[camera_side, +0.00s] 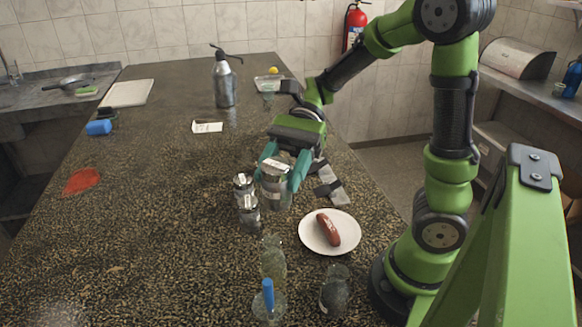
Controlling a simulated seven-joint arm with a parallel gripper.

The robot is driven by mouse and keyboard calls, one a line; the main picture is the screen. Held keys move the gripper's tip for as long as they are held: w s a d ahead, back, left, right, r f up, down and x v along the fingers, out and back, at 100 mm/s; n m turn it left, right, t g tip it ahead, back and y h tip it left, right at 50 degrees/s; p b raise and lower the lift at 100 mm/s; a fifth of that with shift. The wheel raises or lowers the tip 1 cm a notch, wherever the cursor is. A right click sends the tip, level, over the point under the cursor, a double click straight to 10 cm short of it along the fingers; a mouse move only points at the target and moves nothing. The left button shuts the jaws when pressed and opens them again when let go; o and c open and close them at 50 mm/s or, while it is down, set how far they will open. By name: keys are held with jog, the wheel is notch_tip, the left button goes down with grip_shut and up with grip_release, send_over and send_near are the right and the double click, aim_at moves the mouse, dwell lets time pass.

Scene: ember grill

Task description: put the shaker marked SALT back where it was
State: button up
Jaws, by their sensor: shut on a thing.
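My gripper (284,178) points down with its teal fingers on either side of a clear glass shaker (275,194) with a metal top and a pale label. It is shut on this shaker. Two smaller-looking shakers stand close to its left, one behind (243,188) and one in front (249,212). Both have metal tops and pale labels. The writing on the labels is too small to read, so I cannot tell which is marked SALT. I cannot tell whether the held shaker touches the counter.
Several glasses stand at the front, one holding a blue-handled thing (268,295). A grey strap-like thing (331,190) lies right of my gripper.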

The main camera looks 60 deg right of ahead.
jog(key=w+d+r+m+t, duration=0.2)
jog(key=w+r+m+t, duration=0.1)
jog(key=w+m+t, duration=0.15)
jog(key=shift+w+d+f, duration=0.1)
jog(key=shift+w+f, duration=0.1)
jog(key=shift+f, duration=5.5)
jog(key=shift+w+d+f, duration=0.1)
jog(key=shift+w+f, duration=0.05)
jog(key=shift+f, duration=5.55)
jog(key=shift+f, duration=0.1)
jog(key=o, duration=0.6)
